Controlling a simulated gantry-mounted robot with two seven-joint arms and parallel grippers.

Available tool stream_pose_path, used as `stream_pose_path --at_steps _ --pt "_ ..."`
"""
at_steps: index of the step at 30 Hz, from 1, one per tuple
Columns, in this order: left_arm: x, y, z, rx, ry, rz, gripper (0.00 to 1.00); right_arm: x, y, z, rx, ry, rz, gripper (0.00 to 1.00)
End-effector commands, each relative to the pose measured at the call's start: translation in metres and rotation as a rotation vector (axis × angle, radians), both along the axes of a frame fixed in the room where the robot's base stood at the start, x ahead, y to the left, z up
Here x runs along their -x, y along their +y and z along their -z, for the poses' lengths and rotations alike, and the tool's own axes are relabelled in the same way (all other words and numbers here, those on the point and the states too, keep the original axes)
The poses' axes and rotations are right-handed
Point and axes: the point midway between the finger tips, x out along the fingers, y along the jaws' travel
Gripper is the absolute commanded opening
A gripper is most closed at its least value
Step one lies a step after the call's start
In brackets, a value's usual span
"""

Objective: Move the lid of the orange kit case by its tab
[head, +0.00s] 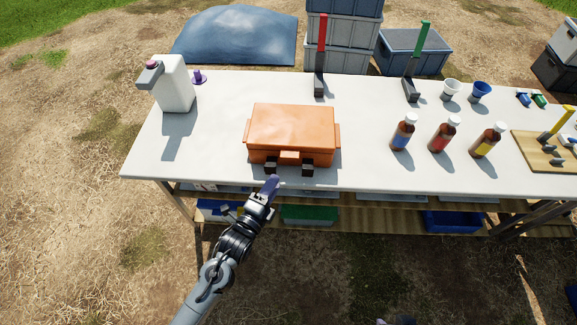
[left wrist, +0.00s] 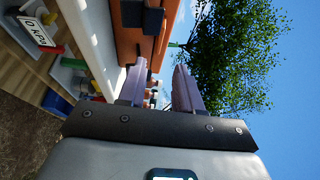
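The orange kit case (head: 292,126) stands on the white table with its lid down. Its front has an orange tab (head: 290,156) in the middle, between two black latches (head: 271,168) (head: 308,169). My left gripper (head: 271,184) is just in front of the case, below the left latch and left of the tab. In the left wrist view its two purple fingers (left wrist: 160,82) stand apart with nothing between them, and the case's orange side (left wrist: 128,28) and black latches show beyond. A purple and dark sliver at the head view's bottom edge may be my right gripper; its fingers cannot be made out.
On the table (head: 215,130), a white jug (head: 174,85) stands at left. Brown bottles (head: 402,132), upright tools (head: 320,60), cups (head: 451,89) and a wooden board (head: 540,150) stand right. Table around the case is clear. A lower shelf holds bins (head: 310,214).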

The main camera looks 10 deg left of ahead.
Motion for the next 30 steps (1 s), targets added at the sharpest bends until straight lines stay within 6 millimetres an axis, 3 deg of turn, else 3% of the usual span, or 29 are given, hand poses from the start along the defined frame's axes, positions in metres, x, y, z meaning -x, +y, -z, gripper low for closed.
stream_pose_path --at_steps 5,18,24,30 --pt "-0.017 -0.003 0.001 0.001 -0.004 -0.002 0.34 0.000 0.001 0.005 -0.004 -0.001 0.003 0.43" --pt "-0.082 -0.018 0.001 0.001 -0.002 0.000 0.34 0.000 0.002 0.022 -0.007 -0.002 0.005 0.43" --pt "-0.099 -0.022 0.001 0.000 -0.002 -0.001 0.34 0.000 0.001 0.026 -0.003 -0.002 0.002 0.43" --pt "-0.104 -0.023 0.001 0.000 0.000 0.000 0.34 0.000 -0.001 0.026 0.004 -0.002 -0.002 0.43"
